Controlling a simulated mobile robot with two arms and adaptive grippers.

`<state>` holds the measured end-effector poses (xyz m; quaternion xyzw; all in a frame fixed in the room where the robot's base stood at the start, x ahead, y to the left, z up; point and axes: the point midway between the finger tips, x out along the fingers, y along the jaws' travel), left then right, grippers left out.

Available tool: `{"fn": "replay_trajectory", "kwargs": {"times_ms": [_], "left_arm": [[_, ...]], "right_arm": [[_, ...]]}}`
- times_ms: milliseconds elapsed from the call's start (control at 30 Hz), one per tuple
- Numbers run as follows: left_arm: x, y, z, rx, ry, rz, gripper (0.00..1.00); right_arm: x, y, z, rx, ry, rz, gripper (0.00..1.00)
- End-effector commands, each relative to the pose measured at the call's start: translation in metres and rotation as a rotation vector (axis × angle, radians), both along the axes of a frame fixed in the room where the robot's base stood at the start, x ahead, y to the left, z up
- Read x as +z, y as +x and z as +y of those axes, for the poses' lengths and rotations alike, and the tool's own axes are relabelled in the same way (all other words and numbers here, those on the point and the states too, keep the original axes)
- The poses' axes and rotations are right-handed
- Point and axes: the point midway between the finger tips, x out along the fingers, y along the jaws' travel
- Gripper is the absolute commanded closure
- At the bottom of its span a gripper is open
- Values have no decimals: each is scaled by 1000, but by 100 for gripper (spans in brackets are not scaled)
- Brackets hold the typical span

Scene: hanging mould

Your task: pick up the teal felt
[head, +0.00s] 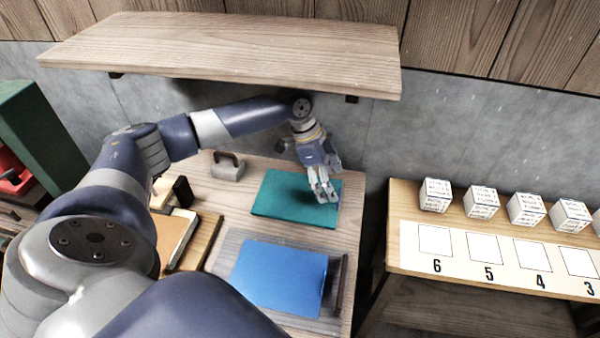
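The teal felt (283,196) lies flat on the wooden table (345,225), toward its back right. My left gripper (323,193) comes down over the right part of the felt, fingers pointing downward. Its fingers look spread apart with felt showing around them. Whether the fingertips touch the felt I cannot tell. The gripper and its shadow cover part of the felt's right side. My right gripper does not show.
A blue sheet (280,276) lies in front of the felt, beside a dark bar (340,285). A grey handled block (228,166) stands left of the felt. A wooden shelf (220,50) overhangs behind. Several white cubes (435,195) stand on a numbered side table at right.

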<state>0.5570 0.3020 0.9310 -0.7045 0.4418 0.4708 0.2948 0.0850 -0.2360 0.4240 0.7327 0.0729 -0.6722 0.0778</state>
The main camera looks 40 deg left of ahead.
Motion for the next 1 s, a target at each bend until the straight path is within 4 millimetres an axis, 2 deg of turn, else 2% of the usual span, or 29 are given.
{"fn": "replay_trajectory", "kwargs": {"times_ms": [200,333,633,833,867,1000], "left_arm": [[-24,5,-15,-2,1,3,27],[-40,7,-19,0,0,3,27],[-46,8,-20,0,0,1,27],[-46,8,-20,0,0,1,72],[-46,8,-20,0,0,1,75],[-46,8,-20,0,0,1,75]], "right_arm": [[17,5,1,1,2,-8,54],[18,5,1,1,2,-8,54],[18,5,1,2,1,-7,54],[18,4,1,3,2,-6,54],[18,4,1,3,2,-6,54],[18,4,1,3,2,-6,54]]}}
